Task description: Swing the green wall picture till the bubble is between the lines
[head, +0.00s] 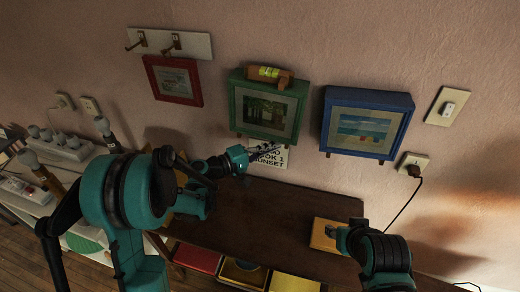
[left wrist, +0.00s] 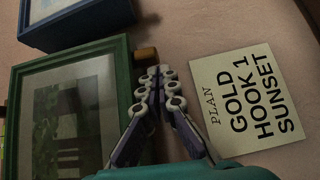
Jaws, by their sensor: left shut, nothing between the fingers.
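The green wall picture (head: 266,108) hangs between a red and a blue picture. A wooden spirit level with a yellow-green vial (head: 268,73) sits on its top edge; the bubble is too small to read against the lines. Small wooden pegs stick out below its lower edge; one peg (left wrist: 146,55) shows in the left wrist view. My left gripper (head: 268,149) is shut and empty, just below the picture's lower right part. In the left wrist view its fingertips (left wrist: 160,75) are close to the peg; contact cannot be told. My right gripper (head: 333,232) is low at the right; its finger state is unclear.
A plan card (left wrist: 250,98) reading "GOLD HOOK 1 SUNSET" is on the wall beside my left fingers. The blue picture (head: 366,124) is close on the right, the red picture (head: 174,80) on the left. A brown cabinet top (head: 270,210) lies below, with a yellow box (head: 325,235).

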